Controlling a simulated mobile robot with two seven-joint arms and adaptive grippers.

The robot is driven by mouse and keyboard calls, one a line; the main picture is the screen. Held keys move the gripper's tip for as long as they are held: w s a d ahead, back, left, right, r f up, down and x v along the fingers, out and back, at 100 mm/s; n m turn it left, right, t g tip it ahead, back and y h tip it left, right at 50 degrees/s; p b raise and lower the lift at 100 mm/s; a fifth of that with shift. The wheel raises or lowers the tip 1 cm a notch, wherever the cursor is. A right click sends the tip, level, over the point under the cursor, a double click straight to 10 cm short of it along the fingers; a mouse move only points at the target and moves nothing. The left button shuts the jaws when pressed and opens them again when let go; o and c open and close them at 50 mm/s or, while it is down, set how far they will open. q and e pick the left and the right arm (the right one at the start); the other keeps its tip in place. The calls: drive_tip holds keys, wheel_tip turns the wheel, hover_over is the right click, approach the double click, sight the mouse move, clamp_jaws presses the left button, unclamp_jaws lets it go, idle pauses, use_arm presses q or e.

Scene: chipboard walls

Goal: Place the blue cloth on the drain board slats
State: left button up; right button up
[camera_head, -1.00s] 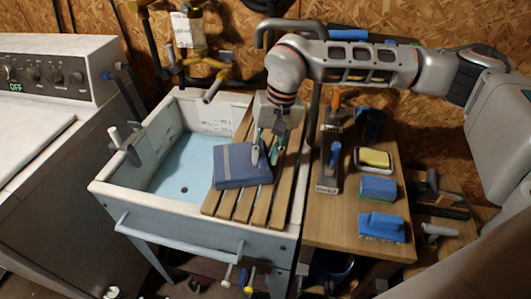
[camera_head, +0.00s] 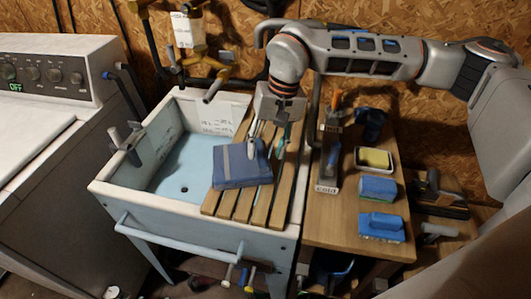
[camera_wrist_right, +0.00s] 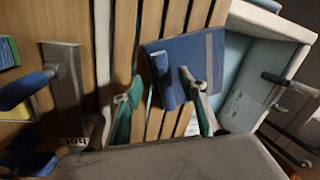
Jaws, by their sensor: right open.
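The blue cloth (camera_head: 240,168), folded flat with a grey stripe, lies on the wooden drain board slats (camera_head: 222,205), its left part reaching toward the basin. It also shows in the right wrist view (camera_wrist_right: 203,57), with a rolled or folded edge facing the gripper. My right gripper (camera_head: 266,150) is open above the cloth's right side. In the right wrist view (camera_wrist_right: 160,82), one fingertip overlaps the cloth and the other is over the slats beside it. I cannot tell whether a finger touches the cloth. My left gripper is not in view.
The sink basin (camera_head: 180,188) is left of the slats. Pipes and a tap hang behind the sink.

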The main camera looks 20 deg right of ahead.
wheel_tip(320, 180, up, 10)
drive_tip(key=d, duration=0.2)
drive_tip(key=shift+s, duration=0.25)
drive_tip(key=shift+f, duration=0.15)
